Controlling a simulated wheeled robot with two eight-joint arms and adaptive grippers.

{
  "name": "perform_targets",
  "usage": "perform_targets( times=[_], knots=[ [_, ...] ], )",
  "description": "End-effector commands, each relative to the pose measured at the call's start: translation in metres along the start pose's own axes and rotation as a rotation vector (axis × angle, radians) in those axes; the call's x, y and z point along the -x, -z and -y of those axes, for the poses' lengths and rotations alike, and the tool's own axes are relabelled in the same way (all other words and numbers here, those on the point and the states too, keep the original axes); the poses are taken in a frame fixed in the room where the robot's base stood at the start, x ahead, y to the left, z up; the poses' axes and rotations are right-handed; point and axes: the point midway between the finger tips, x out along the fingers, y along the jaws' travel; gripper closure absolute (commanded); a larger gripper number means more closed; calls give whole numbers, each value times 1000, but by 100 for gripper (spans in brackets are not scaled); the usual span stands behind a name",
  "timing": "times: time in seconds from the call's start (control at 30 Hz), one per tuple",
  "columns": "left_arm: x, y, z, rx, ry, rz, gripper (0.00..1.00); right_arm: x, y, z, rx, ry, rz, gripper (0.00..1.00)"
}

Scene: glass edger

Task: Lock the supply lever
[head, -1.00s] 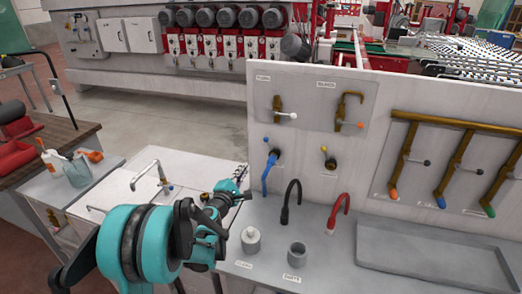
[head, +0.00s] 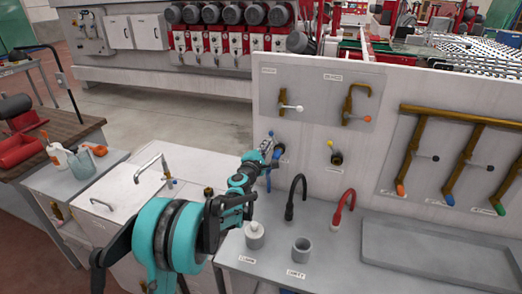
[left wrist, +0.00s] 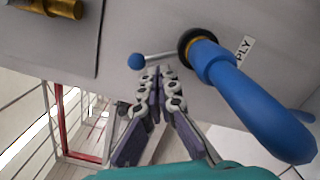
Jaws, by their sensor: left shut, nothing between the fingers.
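The supply lever shows in the left wrist view as a thin metal rod with a blue ball knob (left wrist: 137,61), pointing left from a dark collar on the panel. A blue hose (left wrist: 265,110) bends down from the same fitting, beside a label partly hidden that reads "PLY". My left gripper (left wrist: 158,76) is shut and empty, its fingertips just below the lever rod; I cannot tell whether they touch it. In the head view my left gripper (head: 267,147) is at the panel in front of the blue hose (head: 269,181), hiding much of the fitting. My right gripper is not in view.
More valves (head: 290,106) are on the panel above.

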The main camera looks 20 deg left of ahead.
Motion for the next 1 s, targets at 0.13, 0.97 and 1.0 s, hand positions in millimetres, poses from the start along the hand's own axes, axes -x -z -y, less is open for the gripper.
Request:
perform_targets(
  times=[0.13,0.97,1.0],
  knots=[
    [0,-2,0,0,0,0,100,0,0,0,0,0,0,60],
    [0,-7,-2,-95,5,0,100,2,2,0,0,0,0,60],
    [0,-7,-2,-102,5,0,100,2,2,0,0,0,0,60]
  ],
)
